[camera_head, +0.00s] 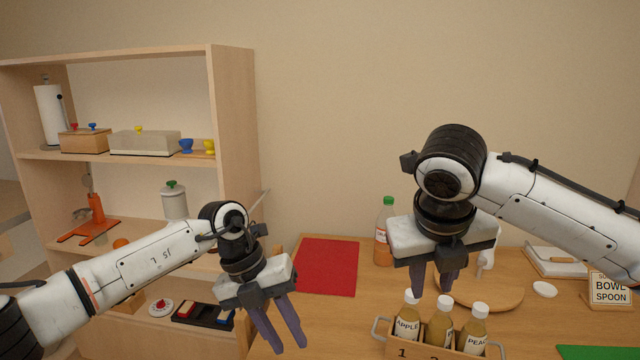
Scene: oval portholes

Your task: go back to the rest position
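My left gripper (286,338) hangs low left of centre, in front of the shelf's right side and the table's left part. Its two dark fingers point down and stand apart, with nothing visible between them. My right gripper (433,288) points down above the wooden bottle crate (425,349) at the table's front. Its fingers are apart and no held thing shows between them. Three bottles with white caps stand in the crate: the apple bottle (407,325), a middle bottle (440,330) and one labelled like peach (474,335). The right fingertips are close above the bottle caps.
A wooden shelf (232,130) with several household items stands at left. On the table are a red mat (327,266), a green-capped bottle (383,235), a round board (505,294), a bowl-spoon sign (609,289) and a green mat (598,352).

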